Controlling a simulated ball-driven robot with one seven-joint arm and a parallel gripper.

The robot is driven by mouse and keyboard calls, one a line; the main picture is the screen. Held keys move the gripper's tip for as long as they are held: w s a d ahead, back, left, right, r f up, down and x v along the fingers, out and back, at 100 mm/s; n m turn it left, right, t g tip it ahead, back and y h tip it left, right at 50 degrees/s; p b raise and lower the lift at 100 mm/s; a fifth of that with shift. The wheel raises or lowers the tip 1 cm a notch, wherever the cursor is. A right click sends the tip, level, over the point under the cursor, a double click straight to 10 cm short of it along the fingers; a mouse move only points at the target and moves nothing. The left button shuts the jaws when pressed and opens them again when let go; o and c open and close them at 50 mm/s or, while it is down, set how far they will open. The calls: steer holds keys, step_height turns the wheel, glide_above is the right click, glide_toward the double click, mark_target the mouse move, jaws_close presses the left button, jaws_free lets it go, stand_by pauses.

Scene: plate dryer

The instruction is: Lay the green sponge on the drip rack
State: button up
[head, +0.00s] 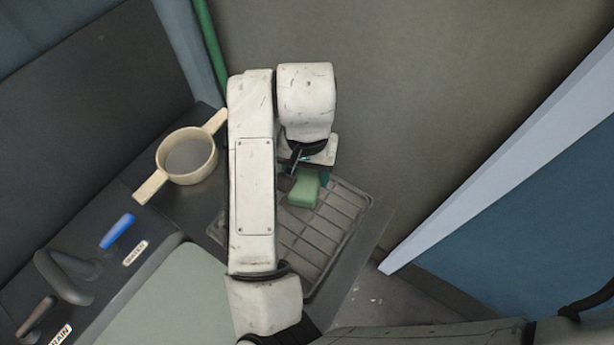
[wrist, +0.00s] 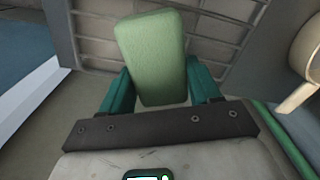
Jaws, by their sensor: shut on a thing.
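The green sponge (head: 304,189) is a small block held at the end of my arm in the head view. My gripper (head: 297,176) is partly hidden there by my own arm. In the wrist view the sponge (wrist: 152,58) stands between the two teal fingers of my gripper (wrist: 160,88), which are shut on its sides. The drip rack (head: 333,232) is a grey slatted tray on the counter, partly covered by my arm. The sponge appears over the rack's upper part; the gap between them, if any, is hard to judge. Rack slats (wrist: 98,42) show behind the sponge in the wrist view.
A cream two-handled pot (head: 187,155) stands on the dark counter left of the rack. A blue lever (head: 117,231) and a grey tap (head: 66,277) are farther left. A pale green panel (head: 150,300) lies below. A blue panel with a pale edge (head: 500,170) stands at right.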

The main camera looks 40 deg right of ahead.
mark_target(307, 180)
steer(key=shift+w+d+f, duration=0.1)
steer(key=shift+w+f, duration=0.05)
steer(key=shift+f, duration=0.8)
steer(key=shift+w+d+f, duration=0.1)
steer(key=shift+f, duration=0.85)
steer(key=shift+f+b, duration=0.2)
steer(key=shift+b, duration=0.1)
steer(key=o, duration=1.1)
steer(key=shift+r, duration=0.1)
steer(key=shift+c, duration=0.2)
step_height(307, 180, up, 12)
steer(key=shift+r+p, duration=0.15)
steer(key=shift+p, duration=1.1)
